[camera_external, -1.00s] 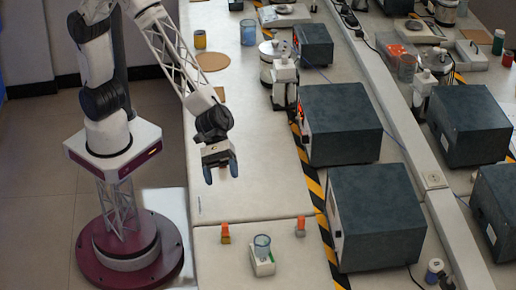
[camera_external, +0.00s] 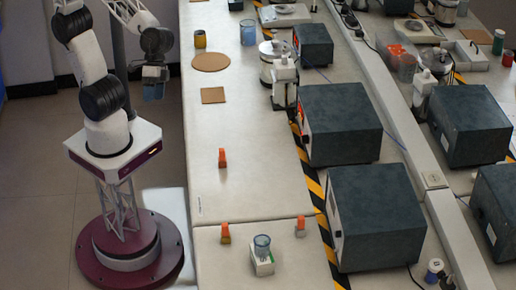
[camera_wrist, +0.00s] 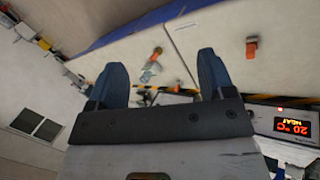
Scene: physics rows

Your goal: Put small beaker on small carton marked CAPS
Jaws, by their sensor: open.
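The small clear beaker (camera_external: 262,241) stands upright on a small white carton (camera_external: 264,267) at the near end of the bench. The carton's lettering is too small to read, and the beaker hides part of its top. My gripper (camera_external: 154,92) is raised at the left, beyond the bench's left edge and well away from both. In the wrist view, my gripper (camera_wrist: 160,62) has its two blue fingers wide apart with nothing held between them.
Orange-topped items stand on the bench (camera_external: 222,160), (camera_external: 225,234), (camera_external: 300,228). Brown mats (camera_external: 211,62), (camera_external: 213,96), a larger blue beaker (camera_external: 248,33) and a yellow cup (camera_external: 200,39) lie farther back. Dark boxes (camera_external: 342,124) line the right. The bench middle is mostly clear.

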